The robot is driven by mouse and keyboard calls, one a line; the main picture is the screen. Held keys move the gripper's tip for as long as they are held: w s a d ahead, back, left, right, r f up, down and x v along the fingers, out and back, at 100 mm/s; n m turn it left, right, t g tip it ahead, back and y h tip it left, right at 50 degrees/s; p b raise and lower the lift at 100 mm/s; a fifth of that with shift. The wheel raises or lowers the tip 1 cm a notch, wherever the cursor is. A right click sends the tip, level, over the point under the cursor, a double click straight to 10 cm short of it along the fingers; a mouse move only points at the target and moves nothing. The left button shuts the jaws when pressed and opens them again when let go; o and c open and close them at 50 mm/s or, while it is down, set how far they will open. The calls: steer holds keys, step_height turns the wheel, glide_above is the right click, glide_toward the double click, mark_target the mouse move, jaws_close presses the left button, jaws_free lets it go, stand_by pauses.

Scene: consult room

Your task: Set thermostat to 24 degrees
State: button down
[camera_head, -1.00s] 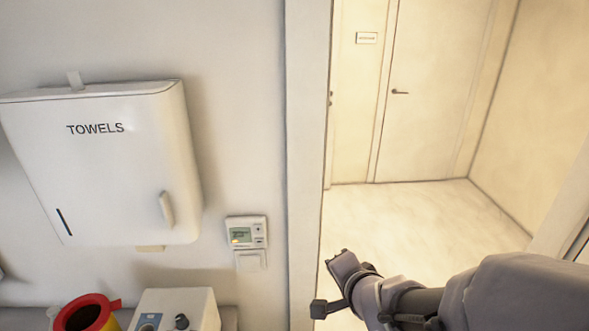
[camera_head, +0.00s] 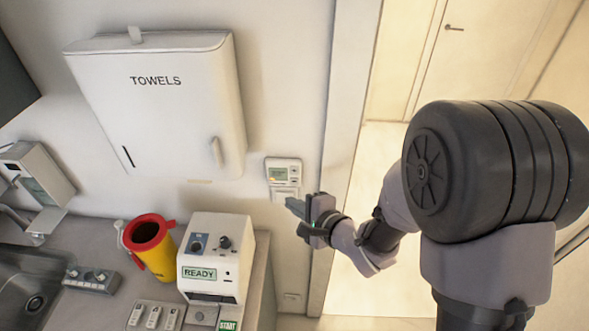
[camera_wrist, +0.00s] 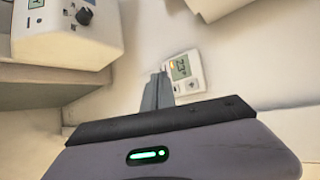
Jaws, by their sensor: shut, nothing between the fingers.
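The towel dispenser (camera_head: 165,105) juts from the wall. On the counter stand a white machine (camera_head: 215,262) marked READY and a yellow bin with red rim (camera_head: 152,248). A doorway opens at right.

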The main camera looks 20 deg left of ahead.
steer(key=shift+w+a+p, duration=0.3)
steer(key=shift+w, duration=0.95)
steer(key=shift+w+a+p, duration=0.25)
steer(key=shift+w+p, duration=0.1)
steer(key=shift+w, duration=0.9)
steer(key=shift+w+a+p, duration=0.3)
steer(key=shift+w, duration=0.95)
steer(key=shift+w+a, duration=0.1)
steer(key=shift+w, duration=0.35)
steer(key=shift+w+a, duration=0.1)
steer(key=shift+w, duration=0.15)
steer(key=shift+s, duration=0.1)
steer(key=shift+s+d, duration=0.2)
steer(key=shift+s, duration=0.4)
steer(key=shift+s+d+b, duration=0.2)
steer(key=shift+s+b, duration=0.05)
steer(key=shift+s, duration=0.55)
steer(key=shift+s+d+b, duration=0.15)
steer(key=shift+s+b, duration=0.15)
steer(key=shift+s, duration=0.55)
steer(key=shift+s+d+b, duration=0.2)
steer(key=shift+s+b, duration=0.05)
steer(key=shift+s, duration=0.55)
